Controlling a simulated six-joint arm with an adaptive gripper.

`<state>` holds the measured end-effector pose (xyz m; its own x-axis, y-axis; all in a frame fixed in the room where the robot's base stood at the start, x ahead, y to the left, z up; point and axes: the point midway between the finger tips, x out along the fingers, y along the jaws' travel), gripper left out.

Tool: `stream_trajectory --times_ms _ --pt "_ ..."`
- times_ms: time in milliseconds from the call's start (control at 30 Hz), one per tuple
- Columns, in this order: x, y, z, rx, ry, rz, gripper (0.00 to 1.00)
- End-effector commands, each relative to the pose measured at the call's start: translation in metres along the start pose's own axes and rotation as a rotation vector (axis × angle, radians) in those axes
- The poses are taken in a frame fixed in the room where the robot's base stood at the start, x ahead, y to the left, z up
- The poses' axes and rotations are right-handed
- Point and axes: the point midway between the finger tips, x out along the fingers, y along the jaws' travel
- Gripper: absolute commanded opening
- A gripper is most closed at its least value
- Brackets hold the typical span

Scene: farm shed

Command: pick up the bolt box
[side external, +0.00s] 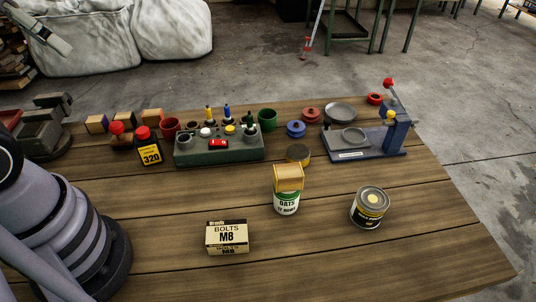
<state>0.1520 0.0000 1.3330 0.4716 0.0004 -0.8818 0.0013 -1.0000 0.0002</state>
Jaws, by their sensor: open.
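The bolt box (227,237) is a small cream and black carton marked BOLTS M8. It stands on the wooden table near the front, left of the middle. Its top and front face show, and nothing touches it. My arm's base fills the lower left, to the left of the box. I cannot make out my gripper's fingers in this view. A grey jointed piece shows at the top left edge, far from the box, but I cannot tell what part it is.
An oats can (286,202) with a wooden block (288,178) on top stands behind and right of the box. A green tool tray (219,155) and a blue press (367,145) stand behind. The front right of the table is clear.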

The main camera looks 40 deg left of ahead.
Motion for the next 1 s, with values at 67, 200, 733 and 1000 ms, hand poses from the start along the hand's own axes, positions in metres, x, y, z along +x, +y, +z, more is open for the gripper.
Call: stream_trajectory --times_ms 67,200,733,1000 --pt "0.0000 0.0001 -0.0002 0.001 0.000 0.000 0.71" --pt "-0.0001 0.0001 -0.0004 0.001 0.000 0.000 0.71" --pt "-0.0001 0.0001 -0.0005 0.001 0.000 0.000 1.00" --pt "-0.0001 0.0001 -0.0005 0.001 0.000 0.000 1.00"
